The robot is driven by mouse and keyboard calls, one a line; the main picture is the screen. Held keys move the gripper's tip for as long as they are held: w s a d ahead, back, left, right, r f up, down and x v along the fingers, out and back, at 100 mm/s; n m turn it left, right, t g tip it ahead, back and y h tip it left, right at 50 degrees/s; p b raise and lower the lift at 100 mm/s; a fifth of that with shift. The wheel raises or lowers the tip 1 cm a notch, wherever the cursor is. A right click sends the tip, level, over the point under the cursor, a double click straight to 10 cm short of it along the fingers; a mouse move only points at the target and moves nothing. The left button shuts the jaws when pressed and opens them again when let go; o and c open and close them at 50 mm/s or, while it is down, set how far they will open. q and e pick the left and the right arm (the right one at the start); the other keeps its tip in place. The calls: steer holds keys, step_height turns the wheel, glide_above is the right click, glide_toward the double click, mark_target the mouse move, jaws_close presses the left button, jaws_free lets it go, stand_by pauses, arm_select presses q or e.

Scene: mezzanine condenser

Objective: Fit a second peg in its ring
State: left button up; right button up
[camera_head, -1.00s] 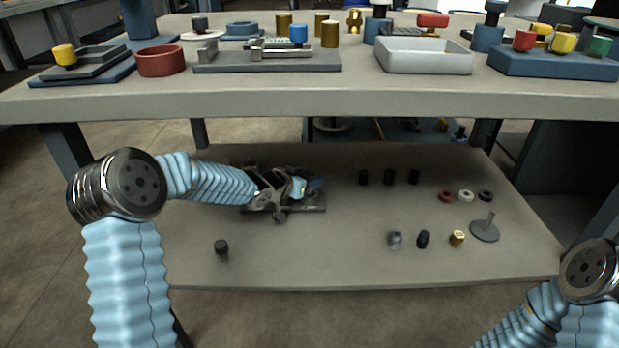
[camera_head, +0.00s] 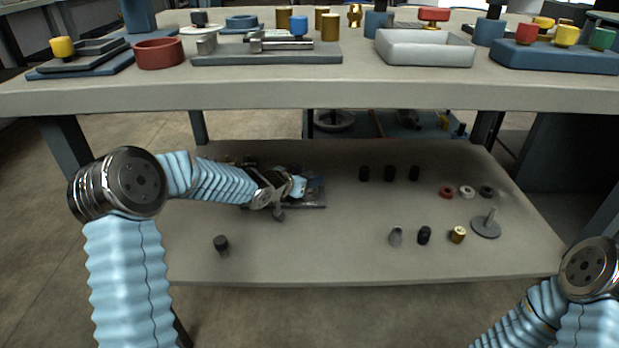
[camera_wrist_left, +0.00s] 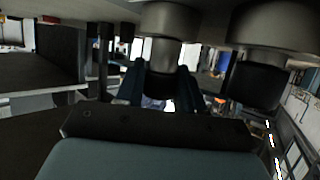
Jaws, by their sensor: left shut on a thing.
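My left gripper (camera_head: 296,188) is over a dark grey fixture (camera_head: 314,206) on the lower shelf, and its own wrist hides most of that fixture. In the left wrist view the gripper (camera_wrist_left: 160,88) is shut on a grey peg (camera_wrist_left: 163,50) with a wide head and a narrower stem between the fingers. A second, similar wide-headed piece with a dark lower part (camera_wrist_left: 262,85) stands close to the right of it. I cannot tell how the held peg sits relative to a ring. My right gripper is out of view.
A lone dark peg (camera_head: 221,244) stands on the shelf's (camera_head: 330,258) front left. Several dark, silver and brass pieces, three small rings (camera_head: 467,192) and a disc with a stem (camera_head: 485,228) occupy the right side. The loaded upper bench (camera_head: 300,92) overhangs behind.

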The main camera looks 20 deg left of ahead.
mark_target(310, 174)
arm_select(q)
steer(key=shift+f+b, duration=0.3)
steer(key=shift+f, duration=0.15)
stand_by(0.6)
steer(key=shift+r, duration=0.1)
steer(key=shift+r+p, duration=2)
steer(key=shift+f+b, duration=0.3)
steer(key=shift+f, duration=0.05)
steer(key=shift+f+b, duration=0.55)
steer(key=shift+f, duration=0.2)
steer(key=shift+r, duration=0.1)
